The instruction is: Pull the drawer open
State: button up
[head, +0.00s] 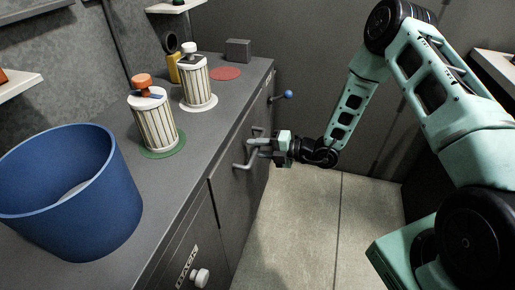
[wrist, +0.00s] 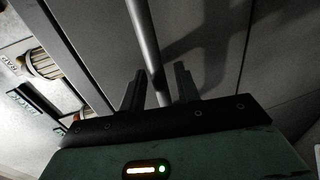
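The drawer front (head: 229,185) is a dark grey panel under the counter in the head view, and it looks flush with the cabinet. Its grey bar handle (head: 241,166) sticks out from it. My gripper (head: 259,143) is at the handle, in front of the panel. In the wrist view the handle bar (wrist: 146,38) runs between the two black fingers of my gripper (wrist: 159,88). The fingers stand apart on either side of the bar, with a visible gap on the right, so the gripper is open around it.
The dark counter (head: 185,190) holds a blue bin (head: 110,215), two striped canisters (head: 155,122) (head: 196,85) and a grey block (head: 238,49). A blue-knobbed lever (head: 287,94) sticks out beyond the handle. A white knob (head: 200,278) is lower front. The floor (head: 320,220) beside the cabinet is clear.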

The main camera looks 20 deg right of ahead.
grip_shut()
jog(key=f+p+v, duration=0.2)
jog(key=v, duration=1.2)
jog(key=f+p+v, duration=0.3)
jog(key=v, duration=1.1)
jog(key=shift+s+d+f, duration=0.2)
jog(key=shift+s+d, duration=0.2)
grip_release()
jog(key=b+v, duration=0.1)
jog(key=v, duration=1.6)
jog(key=shift+s+d, duration=0.1)
jog(key=shift+d, duration=0.05)
